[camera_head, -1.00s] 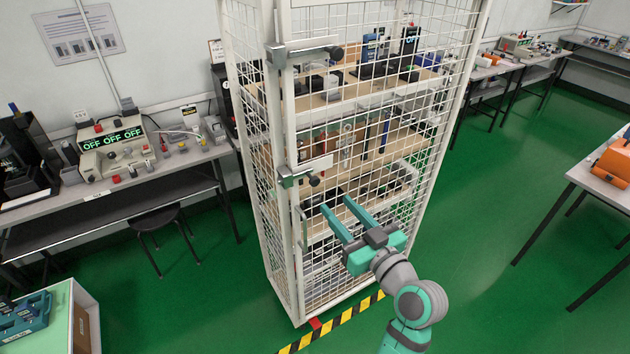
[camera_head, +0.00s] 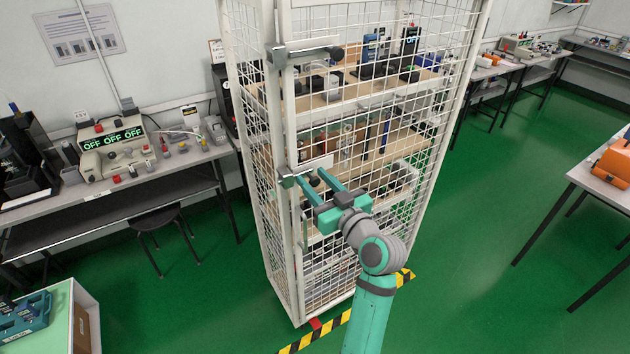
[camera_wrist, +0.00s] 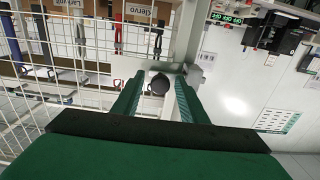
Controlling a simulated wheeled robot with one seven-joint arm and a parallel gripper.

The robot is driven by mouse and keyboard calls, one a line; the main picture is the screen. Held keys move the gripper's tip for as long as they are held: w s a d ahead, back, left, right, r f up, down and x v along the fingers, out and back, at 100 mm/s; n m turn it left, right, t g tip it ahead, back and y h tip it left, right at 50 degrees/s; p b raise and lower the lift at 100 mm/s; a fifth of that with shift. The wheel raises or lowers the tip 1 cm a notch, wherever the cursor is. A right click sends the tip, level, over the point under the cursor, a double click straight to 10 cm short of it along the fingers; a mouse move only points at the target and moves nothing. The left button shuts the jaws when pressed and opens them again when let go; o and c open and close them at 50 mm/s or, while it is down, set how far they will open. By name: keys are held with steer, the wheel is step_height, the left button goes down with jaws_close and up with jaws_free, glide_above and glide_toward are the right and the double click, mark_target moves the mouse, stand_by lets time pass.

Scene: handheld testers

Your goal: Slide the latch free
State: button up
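The wire cage door has two metal latches with black knobs. The lower latch (camera_head: 290,178) sits at mid height on the cage's front post, and also shows in the wrist view (camera_wrist: 195,77). Its black knob (camera_wrist: 159,84) lies between my two finger ends in the wrist view; I cannot tell whether either finger touches it. My gripper (camera_head: 312,177) is open, with its green fingertips at the lower latch, partly covering it in the head view. The upper latch (camera_head: 300,54) is farther up the post, its knob (camera_head: 336,53) at the right end.
The cage (camera_head: 284,250) is closed in by white wire mesh, with shelves of handheld devices behind it. Black-yellow tape (camera_head: 330,327) lies on the floor at its base. A workbench (camera_head: 110,185) stands left and a table (camera_head: 600,185) right. Green floor around my arm is open.

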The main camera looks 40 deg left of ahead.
jaws_close()
steer(key=w, duration=0.1)
steer(key=w+d, duration=0.1)
steer(key=w, duration=0.1)
steer(key=w+d, duration=0.1)
steer(key=w, duration=0.1)
steer(key=shift+w, duration=0.1)
jaws_free()
steer(key=shift+d, duration=0.1)
